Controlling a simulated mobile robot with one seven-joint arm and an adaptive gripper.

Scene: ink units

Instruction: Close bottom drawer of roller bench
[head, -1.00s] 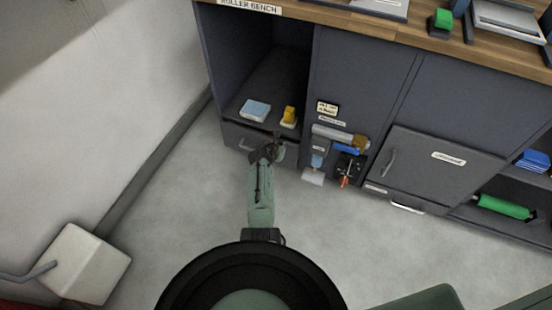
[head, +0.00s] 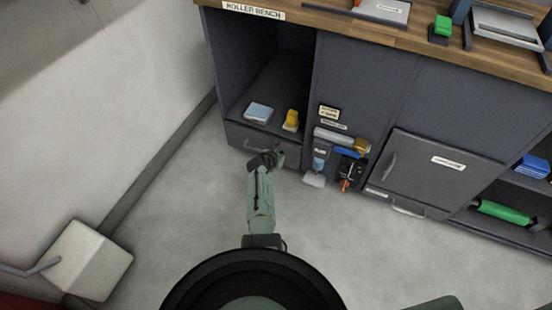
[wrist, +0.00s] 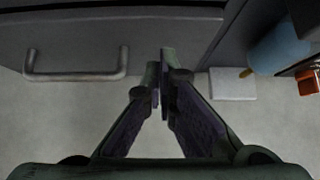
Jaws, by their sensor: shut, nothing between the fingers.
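The bottom drawer (head: 238,134) of the roller bench is the low dark grey front under the open bay at the bench's left end. It looks about flush with the bench, though a small gap would be hard to tell. Its bar handle shows in the wrist view (wrist: 75,75), left of my fingers, with nothing holding it. My gripper (head: 270,158) is in front of the drawer's right part, shut and empty. In the wrist view my fingertips (wrist: 161,66) meet close to the drawer's lower edge, right of the handle; I cannot tell whether they touch it.
Right of the drawer, a dispenser with a blue bottle (head: 319,163) and a red-tipped tool (head: 346,184) hang low on the bench. A blue-white box (head: 258,111) and a yellow item (head: 291,120) sit in the bay above. The floor (head: 190,200) to the left is clear.

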